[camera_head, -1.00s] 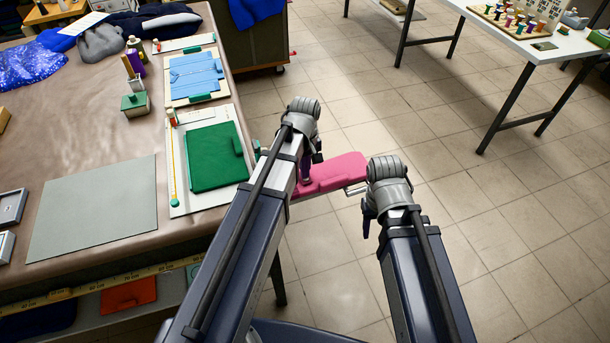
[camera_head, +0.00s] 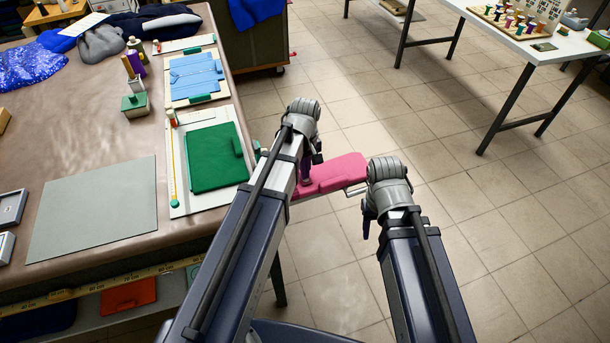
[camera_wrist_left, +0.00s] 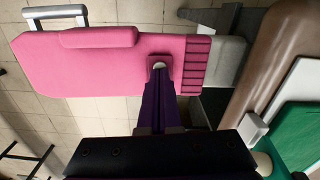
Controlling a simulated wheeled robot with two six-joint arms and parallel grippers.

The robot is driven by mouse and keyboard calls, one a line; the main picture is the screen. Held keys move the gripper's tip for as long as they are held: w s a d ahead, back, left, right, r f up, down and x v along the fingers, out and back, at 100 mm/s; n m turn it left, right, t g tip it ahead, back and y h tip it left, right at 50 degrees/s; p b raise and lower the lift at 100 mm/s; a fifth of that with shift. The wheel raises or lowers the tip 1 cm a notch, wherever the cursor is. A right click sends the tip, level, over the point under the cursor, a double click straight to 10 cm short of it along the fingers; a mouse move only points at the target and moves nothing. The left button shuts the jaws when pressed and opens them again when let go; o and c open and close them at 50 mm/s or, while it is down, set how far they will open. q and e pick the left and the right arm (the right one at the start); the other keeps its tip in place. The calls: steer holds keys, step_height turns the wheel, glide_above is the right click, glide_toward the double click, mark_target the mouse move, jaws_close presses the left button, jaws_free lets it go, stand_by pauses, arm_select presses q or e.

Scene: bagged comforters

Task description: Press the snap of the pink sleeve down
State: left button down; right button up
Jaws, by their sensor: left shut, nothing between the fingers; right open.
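The pink sleeve (camera_head: 335,174) sticks out from the table's right side over the floor; my left arm hides part of it in the head view. In the left wrist view the pink sleeve (camera_wrist_left: 100,68) lies flat, with a raised pad along one edge and a ribbed cuff. A small pale round snap (camera_wrist_left: 159,65) sits on a darker pink tab near the cuff. My left gripper (camera_wrist_left: 158,82) is shut and empty, its tips right at the snap; contact cannot be told. My right gripper (camera_head: 369,218) is open and empty, right of the sleeve's end.
The brown table (camera_head: 110,130) at left holds a green folded cloth (camera_head: 212,157) on a white board, a blue folded garment (camera_head: 195,75) and a grey mat (camera_head: 98,210). A white table (camera_head: 540,45) stands at back right. The tiled floor between is clear.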

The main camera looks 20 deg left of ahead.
stand_by(0.6)
arm_select(q)
step_height(320, 180, up, 6)
steer(key=p, duration=0.6)
steer(key=shift+r, duration=0.15)
step_height(320, 180, up, 8)
steer(key=p, duration=0.7)
steer(key=shift+f+p, duration=0.25)
steer(key=shift+p, duration=0.15)
